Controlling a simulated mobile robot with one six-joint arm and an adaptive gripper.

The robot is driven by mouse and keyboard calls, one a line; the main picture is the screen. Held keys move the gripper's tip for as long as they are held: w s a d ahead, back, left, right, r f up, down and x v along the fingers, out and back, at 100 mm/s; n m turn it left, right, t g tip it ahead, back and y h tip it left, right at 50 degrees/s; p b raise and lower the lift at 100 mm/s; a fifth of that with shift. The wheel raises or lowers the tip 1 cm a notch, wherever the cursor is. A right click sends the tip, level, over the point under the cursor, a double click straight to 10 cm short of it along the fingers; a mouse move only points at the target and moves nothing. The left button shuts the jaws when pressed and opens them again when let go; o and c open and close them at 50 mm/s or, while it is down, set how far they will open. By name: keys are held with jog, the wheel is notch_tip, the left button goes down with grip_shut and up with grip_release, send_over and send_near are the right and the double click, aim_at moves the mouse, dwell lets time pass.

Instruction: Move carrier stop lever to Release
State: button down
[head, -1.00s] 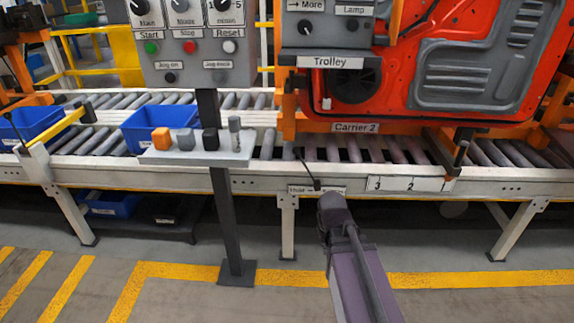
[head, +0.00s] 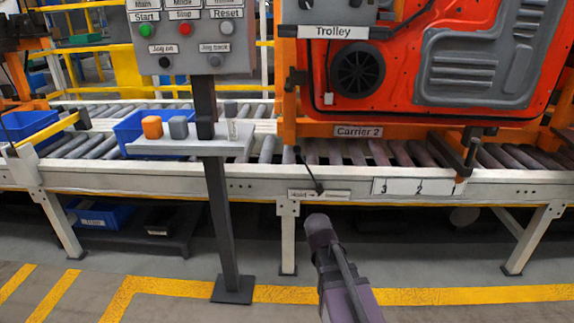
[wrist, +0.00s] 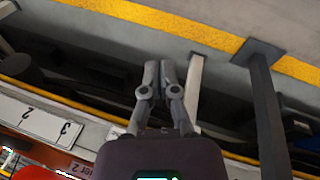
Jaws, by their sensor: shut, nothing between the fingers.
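The carrier stop lever (head: 309,170) is a thin black rod on the front rail of the conveyor, below Carrier 2. It slants from upper left to a thicker dark end at lower right, just above a small label plate (head: 333,195). In the head view my arm's end is below the label plate, apart from the lever. I cannot make out the lever in the wrist view.
The conveyor rail (head: 255,183) runs across the front. A control post (head: 219,215) with a small shelf (head: 190,147) stands to the left. The orange carrier (head: 350,130) holds a red door panel (head: 400,75). The floor in front is clear, with yellow lines.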

jog(key=w+a+r+n+t+h+b, duration=0.1)
jog(key=w+a+r+n+t+h, duration=0.15)
jog(key=w, duration=0.55)
jog(key=w+a+r+n+t+h+b, duration=0.15)
jog(key=w+h, duration=0.25)
jog(key=w, duration=0.4)
jog(key=w+a+r+n+t+h, duration=0.1)
jog(key=w+a+r+n+t, duration=0.2)
jog(key=w+a+r, duration=0.3)
jog(key=w+a+r+n+t+h, duration=0.2)
jog(key=w+a+r+n+t, duration=0.2)
jog(key=a, duration=0.6)
notch_tip(320, 180, up, 3)
jog(key=w+t, duration=0.2)
jog(key=shift+n+t, duration=0.3)
jog(key=shift+d+f, duration=0.1)
jog(key=s+d+p+x, duration=0.2)
jog(key=x, duration=1)
jog(key=shift+w+d+r, duration=0.25)
jog(key=shift+d+r, duration=0.15)
jog(key=shift+r, duration=0.05)
